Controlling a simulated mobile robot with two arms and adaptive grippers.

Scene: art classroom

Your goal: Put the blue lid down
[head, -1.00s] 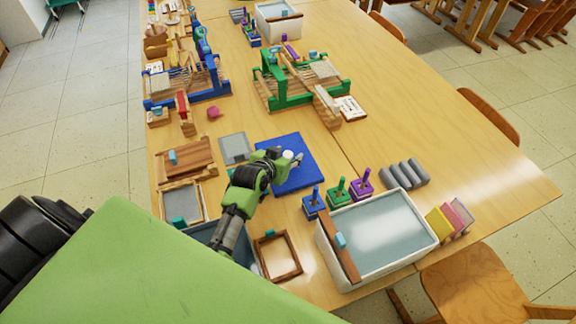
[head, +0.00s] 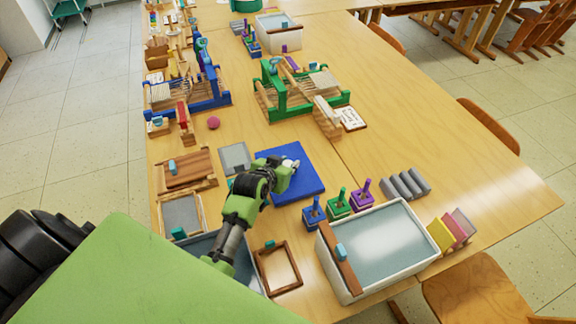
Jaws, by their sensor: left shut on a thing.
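The blue lid (head: 305,185) is a flat blue square in the middle of the near table, between the grey tile and the colored peg blocks. It looks flat and level; I cannot tell whether it touches the tabletop. My left gripper (head: 292,165) reaches over the lid from the lower left and is shut on it near its middle. The gripper covers the grip point and the lid's left part. My right gripper is not in view.
A blue-grey tub (head: 207,246) lies partly behind my left arm. Wooden frames (head: 278,267), a grey tile (head: 234,157) and peg blocks (head: 338,203) surround the lid. A white water tub (head: 330,268) stands at front right. Bare table lies right of the lid.

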